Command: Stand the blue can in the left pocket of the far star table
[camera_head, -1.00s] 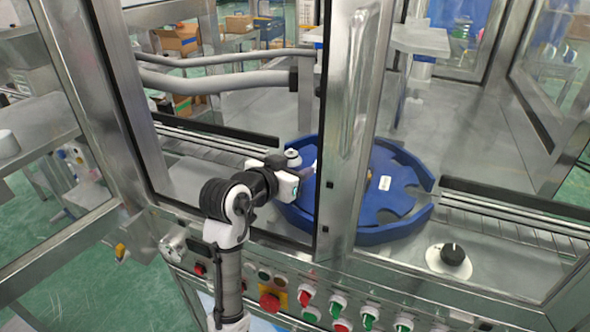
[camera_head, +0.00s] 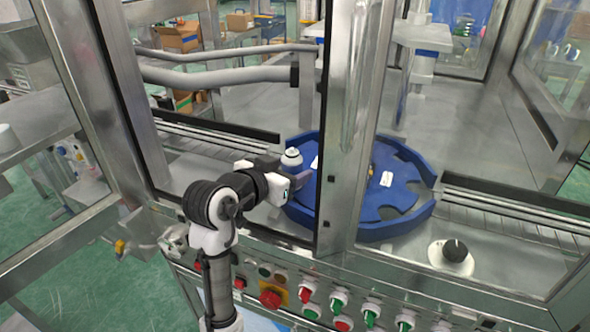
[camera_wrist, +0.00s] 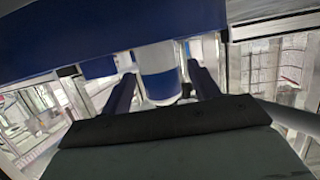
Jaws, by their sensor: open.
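The blue star table (camera_head: 402,202) lies behind the machine's front frame, with rounded pockets around its rim. The can (camera_head: 291,158) stands upright at the table's left edge; its pale top shows in the head view, its lower part is hidden by my gripper. In the wrist view the can (camera_wrist: 158,72) shows a white body with blue bands. My gripper (camera_head: 299,178) is at the left edge of the table, beside the can. Its fingers are open, one on each side of the can in the wrist view (camera_wrist: 162,84). I cannot tell how deep the can sits in the pocket.
A steel post (camera_head: 345,130) stands in front of the table, just right of my gripper. A conveyor (camera_head: 205,148) with a dark rail runs left of the table, another (camera_head: 510,215) to the right. A control panel with buttons (camera_head: 310,311) lies along the front.

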